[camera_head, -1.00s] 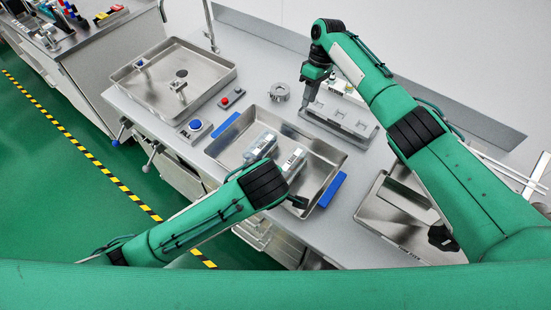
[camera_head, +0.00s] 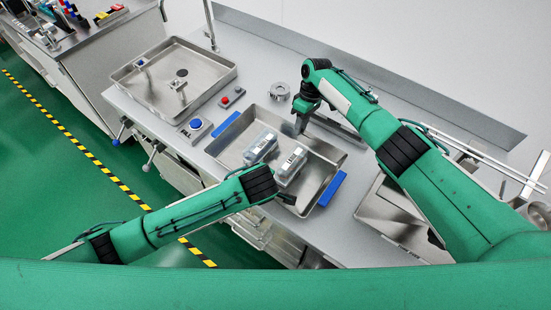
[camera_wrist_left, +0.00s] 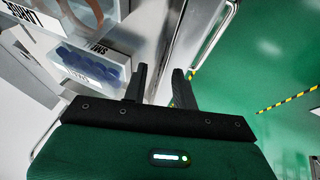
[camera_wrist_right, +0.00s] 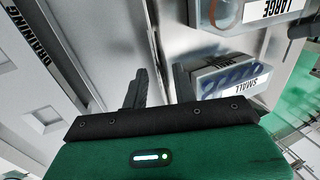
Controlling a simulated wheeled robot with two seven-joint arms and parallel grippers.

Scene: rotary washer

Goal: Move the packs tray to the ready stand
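The packs tray (camera_head: 226,152) is a shallow steel tray with a blue grip (camera_head: 332,189) at its right end and another (camera_head: 228,123) at its left. It rests on the bench with two clear packs inside, marked SMALL (camera_wrist_right: 232,76) and LARGE (camera_head: 291,165). My right gripper (camera_head: 299,129) is at the tray's far rim, fingers apart (camera_wrist_right: 160,78), with the rim apparently between them. My left gripper (camera_head: 288,199) is low at the near rim, fingers apart (camera_wrist_left: 160,72). Whether either touches the rim is unclear. I cannot identify the ready stand for certain.
A steel basin (camera_head: 150,85) is at the back left, beside a red button (camera_head: 225,101) and a blue button (camera_head: 196,124). A grey recessed holder (camera_head: 340,128) lies behind my right gripper.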

